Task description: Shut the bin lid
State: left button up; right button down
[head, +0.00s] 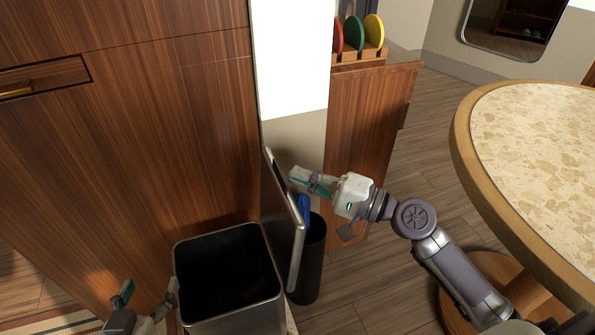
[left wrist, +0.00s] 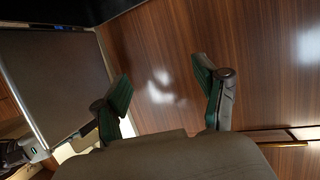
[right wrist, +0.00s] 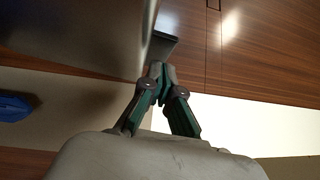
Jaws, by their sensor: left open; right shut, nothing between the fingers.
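The bin (head: 240,321) is a square metal-rimmed box with a dark open inside, at the bottom of the head view. Its lid (head: 278,222) stands raised, roughly upright, along the bin's right side; it also shows at the left of the left wrist view (left wrist: 50,85) and at the top left of the right wrist view (right wrist: 80,38). My right gripper (head: 297,180) is shut and empty, on the lid's outer side near its upper edge; I cannot tell if it touches. My left gripper (head: 148,294) is open and empty, left of the bin.
A wooden cabinet (head: 140,130) stands behind the bin. A dark round bin (head: 312,262) with something blue (head: 303,210) in it stands right of the lid. A round table (head: 535,165) is at the right. Colored plates (head: 354,34) stand in a rack at the back.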

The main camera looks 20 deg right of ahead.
jog(key=shift+w+a, duration=0.4)
pick_arm(q)
jog(key=shift+s+a+f, duration=0.1)
jog(key=shift+s+f, duration=0.15)
jog(key=shift+f, duration=0.2)
